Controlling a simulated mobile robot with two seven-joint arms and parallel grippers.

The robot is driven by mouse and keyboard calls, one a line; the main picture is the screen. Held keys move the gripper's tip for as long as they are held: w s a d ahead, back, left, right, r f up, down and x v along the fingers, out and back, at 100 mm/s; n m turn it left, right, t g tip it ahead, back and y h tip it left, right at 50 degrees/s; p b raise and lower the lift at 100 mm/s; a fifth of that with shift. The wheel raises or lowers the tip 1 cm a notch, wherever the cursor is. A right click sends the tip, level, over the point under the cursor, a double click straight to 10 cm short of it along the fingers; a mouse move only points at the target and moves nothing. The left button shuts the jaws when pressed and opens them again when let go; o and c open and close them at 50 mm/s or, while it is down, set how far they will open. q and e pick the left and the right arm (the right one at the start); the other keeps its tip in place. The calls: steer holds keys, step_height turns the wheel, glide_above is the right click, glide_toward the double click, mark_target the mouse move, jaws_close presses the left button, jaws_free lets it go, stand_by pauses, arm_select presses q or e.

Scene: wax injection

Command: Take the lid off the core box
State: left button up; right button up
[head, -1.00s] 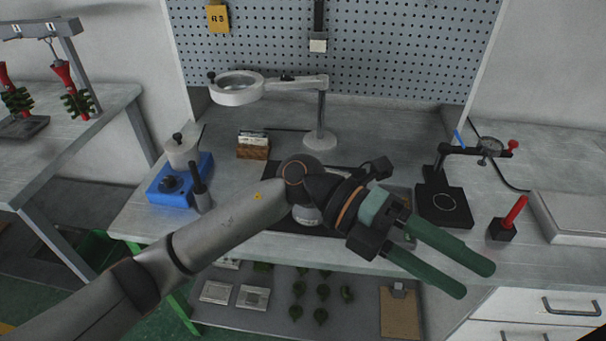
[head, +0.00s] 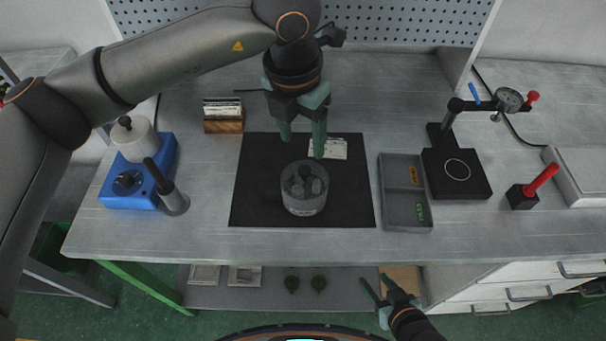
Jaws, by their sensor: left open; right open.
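The core box appears to be the round grey container (head: 304,207) on the black mat (head: 255,205). Its top looks see-through, with a dark knob-like shape and paler pieces showing there; I cannot clearly tell the lid from the contents. My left gripper (head: 302,147) is open and empty, pointing down above the mat, just behind the container in the picture and apart from it. My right gripper (head: 374,281) is open and empty, low in front of the bench's front edge.
A grey divided tray (head: 387,203) stands right of the mat, with a dial-gauge stand (head: 457,182) beyond it. A blue heater unit (head: 128,190) and a wooden card holder (head: 224,126) stand left. A pale card (head: 338,150) lies on the mat's back right.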

mark_target(305, 169)
arm_select(q)
steer(key=f, duration=0.6)
steer(key=w+f+p, duration=0.1)
steer(key=f, duration=0.1)
steer(key=shift+d+f, duration=0.2)
steer(key=shift+f, duration=0.2)
jaws_close()
steer(key=shift+r, duration=0.1)
stand_by(0.9)
